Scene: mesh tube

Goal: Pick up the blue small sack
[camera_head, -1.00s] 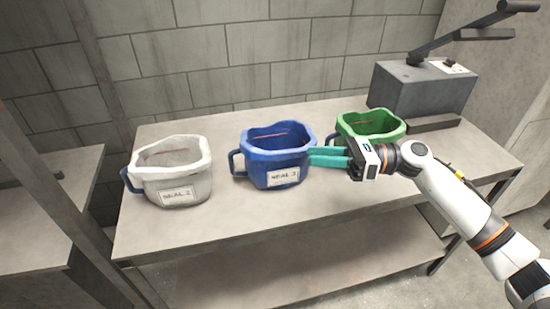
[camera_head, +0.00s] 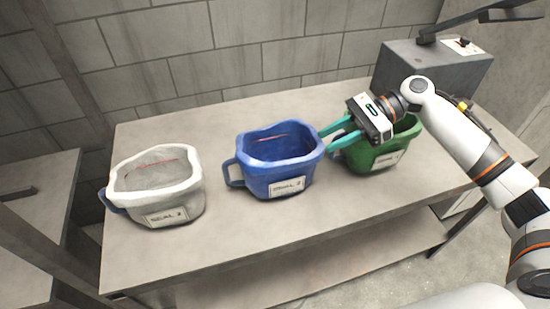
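The blue small sack (camera_head: 283,178) stands upright on the table between a white sack and a green sack. It has an open top, a handle on its left side and a white label on its front. My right gripper (camera_head: 325,142) is at the blue sack's right rim, its two teal fingers spread apart and pointing left toward it. I cannot tell whether the fingertips touch the rim. The gripper body is above the green sack's left part. My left gripper is not in view.
The white sack (camera_head: 158,190) stands at the left of the table (camera_head: 225,240). The green sack (camera_head: 375,157) stands right of the blue one, partly hidden by my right gripper. A grey box device (camera_head: 435,75) is at the back right. The table front is clear.

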